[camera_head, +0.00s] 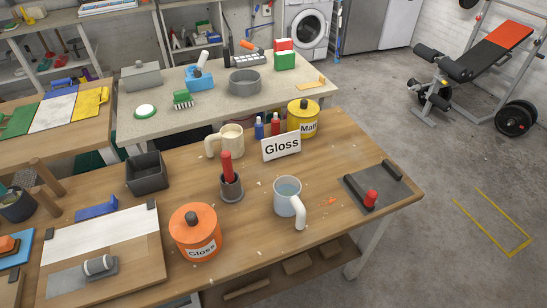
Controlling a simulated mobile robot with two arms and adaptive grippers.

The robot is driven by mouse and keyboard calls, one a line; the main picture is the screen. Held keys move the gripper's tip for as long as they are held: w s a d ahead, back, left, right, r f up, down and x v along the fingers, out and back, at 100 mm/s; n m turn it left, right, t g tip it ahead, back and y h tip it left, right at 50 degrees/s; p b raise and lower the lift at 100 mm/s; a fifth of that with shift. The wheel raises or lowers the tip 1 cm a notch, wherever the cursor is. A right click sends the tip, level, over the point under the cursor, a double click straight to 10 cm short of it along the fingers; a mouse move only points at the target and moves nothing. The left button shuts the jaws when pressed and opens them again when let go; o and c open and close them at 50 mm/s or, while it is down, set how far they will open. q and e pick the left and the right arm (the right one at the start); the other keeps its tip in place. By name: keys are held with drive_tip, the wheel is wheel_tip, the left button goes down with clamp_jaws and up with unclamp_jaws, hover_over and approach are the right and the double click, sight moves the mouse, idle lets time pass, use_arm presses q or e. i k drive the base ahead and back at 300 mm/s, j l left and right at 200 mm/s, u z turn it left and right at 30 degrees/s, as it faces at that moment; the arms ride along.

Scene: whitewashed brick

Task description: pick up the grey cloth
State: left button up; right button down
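A pale cloth (52,113), white to light grey, lies flat on the left back table between a green cloth (19,120) and a yellow cloth (90,103). A blue cloth (61,92) lies at its upper edge. No other cloth looks plainly grey, and I cannot tell for sure that the pale one is the grey cloth. Neither of my grippers shows in the head view.
The front wooden table (335,165) holds an orange Gloss pot (194,233), a mug of liquid (288,196), a cream mug (229,142), a grey box (147,173) and a Gloss sign (282,145). Clear floor (440,160) lies at the right, before a weight bench (480,55).

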sight(105, 266)
drive_tip(key=u, duration=1.7)
